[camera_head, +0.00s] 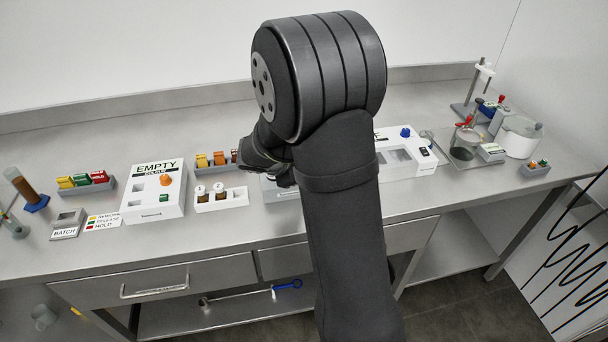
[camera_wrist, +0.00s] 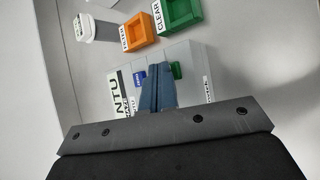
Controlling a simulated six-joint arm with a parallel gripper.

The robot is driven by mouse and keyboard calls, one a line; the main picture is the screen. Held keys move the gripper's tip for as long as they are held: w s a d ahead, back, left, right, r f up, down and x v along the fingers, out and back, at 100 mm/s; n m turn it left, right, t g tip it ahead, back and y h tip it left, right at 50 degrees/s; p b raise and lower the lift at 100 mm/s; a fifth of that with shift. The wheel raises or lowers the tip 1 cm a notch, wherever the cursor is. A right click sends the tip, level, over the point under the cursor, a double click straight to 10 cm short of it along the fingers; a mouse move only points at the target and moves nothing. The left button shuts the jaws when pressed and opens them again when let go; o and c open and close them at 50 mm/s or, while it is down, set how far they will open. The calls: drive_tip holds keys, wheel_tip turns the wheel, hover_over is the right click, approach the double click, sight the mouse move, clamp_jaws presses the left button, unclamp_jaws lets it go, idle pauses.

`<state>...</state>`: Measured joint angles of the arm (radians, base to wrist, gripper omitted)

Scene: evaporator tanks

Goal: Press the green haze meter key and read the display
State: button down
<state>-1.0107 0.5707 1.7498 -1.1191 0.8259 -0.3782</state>
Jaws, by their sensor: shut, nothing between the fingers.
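In the wrist view the haze meter (camera_wrist: 188,60) is a light grey box with a black-and-white NTU label. A green key (camera_wrist: 176,70) shows at the right of my fingers, and a blue key (camera_wrist: 139,79) at their left. My gripper (camera_wrist: 158,68) is shut and empty, its blue-grey fingers over the meter between the two keys. The fingers partly cover the green key; I cannot tell whether they touch it. I cannot make out a display reading. In the head view my arm hides most of the meter.
An orange tray (camera_wrist: 137,32) and a green tray (camera_wrist: 179,11) marked CLEAR lie beyond the meter. In the head view a white EMPTY COLOUR box (camera_head: 155,190) and a vial rack (camera_head: 220,200) stand left of my arm, and another white box (camera_head: 402,158) right of it.

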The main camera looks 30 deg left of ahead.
drive_tip(key=shift+r, duration=0.75)
drive_tip(key=shift+r, duration=2.55)
drive_tip(key=shift+f, duration=0.15)
wheel_tip(320, 180, up, 4)
drive_tip(key=shift+r, duration=0.1)
